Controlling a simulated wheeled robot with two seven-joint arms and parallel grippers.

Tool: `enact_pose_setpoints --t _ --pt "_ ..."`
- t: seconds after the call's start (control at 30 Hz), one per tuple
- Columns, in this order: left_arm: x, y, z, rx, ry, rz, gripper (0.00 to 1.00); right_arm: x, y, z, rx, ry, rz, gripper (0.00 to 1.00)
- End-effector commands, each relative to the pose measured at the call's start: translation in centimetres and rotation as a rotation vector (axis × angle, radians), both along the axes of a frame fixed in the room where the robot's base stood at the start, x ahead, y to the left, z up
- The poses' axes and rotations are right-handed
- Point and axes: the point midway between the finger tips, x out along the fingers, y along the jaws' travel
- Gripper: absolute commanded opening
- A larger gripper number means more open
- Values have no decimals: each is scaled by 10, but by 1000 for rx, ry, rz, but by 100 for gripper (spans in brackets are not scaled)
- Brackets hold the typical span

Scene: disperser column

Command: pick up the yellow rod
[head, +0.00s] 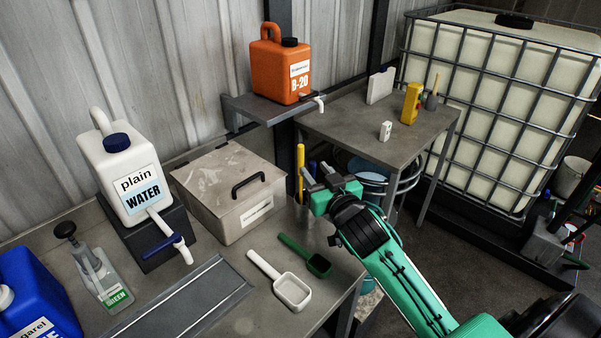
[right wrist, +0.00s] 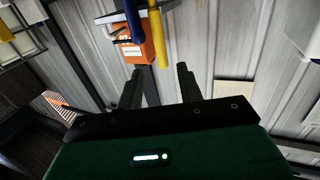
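The yellow rod (head: 300,172) stands upright at the right end of the bench, beside a dark post. A blue rod (head: 312,170) is just right of it, partly hidden by my right gripper. My right gripper (head: 316,181) is close to the rods, on their right side. In the right wrist view its two fingers (right wrist: 159,72) are spread apart with nothing between them. There the yellow rod (right wrist: 158,40) lies ahead, its near-looking end between the fingertips in the picture; the exact gap is unclear. The blue rod (right wrist: 134,20) is left of it. My left gripper is out of view.
A lidded grey box (head: 222,215) stands left of the rods. A white scoop (head: 291,290) and a green scoop (head: 318,264) lie in front. An orange canister (head: 275,72) sits on a shelf above. A side table (head: 345,122) stands behind my right arm.

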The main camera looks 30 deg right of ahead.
Motion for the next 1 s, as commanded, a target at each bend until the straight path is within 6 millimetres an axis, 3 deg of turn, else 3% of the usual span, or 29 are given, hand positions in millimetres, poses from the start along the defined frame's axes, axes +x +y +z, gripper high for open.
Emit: enact_pose_setpoints --t 0.13,0.43,0.7,1.0 --pt "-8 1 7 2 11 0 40 23 -1 2 -1 0 0 37" --pt "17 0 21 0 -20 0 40 45 -1 7 -1 1 0 37" --pt "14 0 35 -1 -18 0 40 79 -2 8 -1 3 -1 37" --pt "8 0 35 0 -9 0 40 83 -2 6 -1 2 0 37"
